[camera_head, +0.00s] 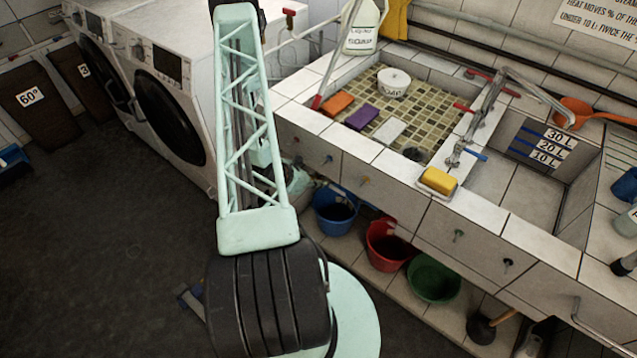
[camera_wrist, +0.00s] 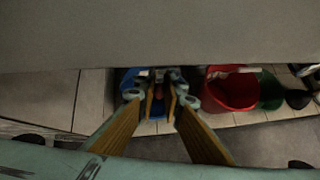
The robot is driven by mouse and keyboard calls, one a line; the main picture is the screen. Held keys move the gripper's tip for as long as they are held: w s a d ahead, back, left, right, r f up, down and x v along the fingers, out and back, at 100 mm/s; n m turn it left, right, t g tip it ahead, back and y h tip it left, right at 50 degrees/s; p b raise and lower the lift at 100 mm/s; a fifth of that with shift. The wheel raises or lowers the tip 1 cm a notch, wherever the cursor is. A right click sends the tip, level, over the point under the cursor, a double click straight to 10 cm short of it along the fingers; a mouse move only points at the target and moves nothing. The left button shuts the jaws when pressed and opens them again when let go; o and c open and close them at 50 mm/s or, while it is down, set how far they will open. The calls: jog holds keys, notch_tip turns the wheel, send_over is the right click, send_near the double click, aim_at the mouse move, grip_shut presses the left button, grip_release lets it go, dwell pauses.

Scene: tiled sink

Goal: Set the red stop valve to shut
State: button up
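A small red-handled valve (camera_head: 289,13) sits on a pale pipe by the wall, behind the washing machines, in the head view; I take it as the stop valve. Its exact handle angle is too small to read. It does not show in the wrist view. My gripper (camera_wrist: 160,92) shows in the wrist view with brown finger bars and a narrow gap between its tips; I see nothing held. It points toward the floor and buckets under the sink ledge. In the head view my pale green lattice arm hides most of it, well apart from the valve.
The tiled sink (camera_head: 361,145) has red tap levers (camera_head: 463,108) and a blue one (camera_head: 476,154). A blue bucket (camera_head: 333,222), a red bucket (camera_head: 384,262) and a green bucket (camera_head: 433,292) stand below. A washing machine (camera_head: 165,70) is left. Dark floor at left is mostly clear.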

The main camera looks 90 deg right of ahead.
jog(key=o, duration=0.4)
jog(key=shift+c, duration=0.2)
jog(key=shift+w, duration=0.1)
jog(key=v, duration=1.2)
jog(key=shift+r, duration=0.1)
dwell(0.7)
